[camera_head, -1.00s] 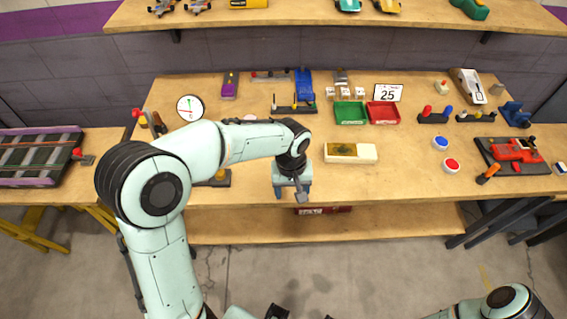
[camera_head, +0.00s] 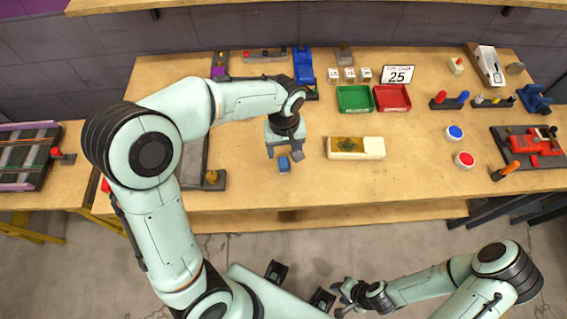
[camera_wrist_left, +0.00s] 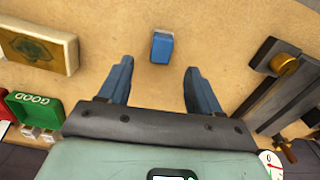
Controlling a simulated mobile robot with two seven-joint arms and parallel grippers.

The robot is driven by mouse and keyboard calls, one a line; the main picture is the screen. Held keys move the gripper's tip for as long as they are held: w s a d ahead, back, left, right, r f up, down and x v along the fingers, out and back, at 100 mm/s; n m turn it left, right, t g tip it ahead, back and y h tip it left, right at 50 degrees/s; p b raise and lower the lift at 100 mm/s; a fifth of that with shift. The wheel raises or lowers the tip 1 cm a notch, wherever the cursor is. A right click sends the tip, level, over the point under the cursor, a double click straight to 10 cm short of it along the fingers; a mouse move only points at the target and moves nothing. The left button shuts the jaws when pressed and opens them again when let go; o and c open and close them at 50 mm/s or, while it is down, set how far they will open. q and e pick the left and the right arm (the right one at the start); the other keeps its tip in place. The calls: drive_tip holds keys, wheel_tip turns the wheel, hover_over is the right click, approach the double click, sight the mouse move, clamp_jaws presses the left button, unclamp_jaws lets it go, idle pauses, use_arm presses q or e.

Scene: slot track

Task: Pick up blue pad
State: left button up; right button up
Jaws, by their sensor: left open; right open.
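The blue pad (camera_head: 284,164) is a small blue block lying on the wooden table in the head view, near the table's front part. It also shows in the left wrist view (camera_wrist_left: 161,48), top centre, beyond the fingertips and between their lines. My left gripper (camera_head: 276,155) is open and empty, just beside the pad; in the wrist view its two blue-grey fingers (camera_wrist_left: 158,68) stand apart with the pad ahead of them. My right gripper (camera_head: 343,298) is low in the head view, in front of the table and far from the pad.
A dark frame with a brass knob (camera_wrist_left: 284,65) is on the other side. Bare wood surrounds the pad.

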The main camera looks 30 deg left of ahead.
sight(284, 163)
use_arm(q)
wheel_tip(284, 163, down, 3)
drive_tip(key=shift+w+a+r, duration=0.1)
drive_tip(key=shift+r, duration=0.05)
drive_tip(key=f, duration=0.2)
drive_tip(key=s+f, duration=0.1)
drive_tip(key=f, duration=0.1)
drive_tip(key=shift+d+f, duration=0.15)
drive_tip(key=shift+d, duration=0.05)
drive_tip(key=shift+f, duration=0.4)
drive_tip(key=shift+w, duration=0.1)
drive_tip(key=c, duration=1.1)
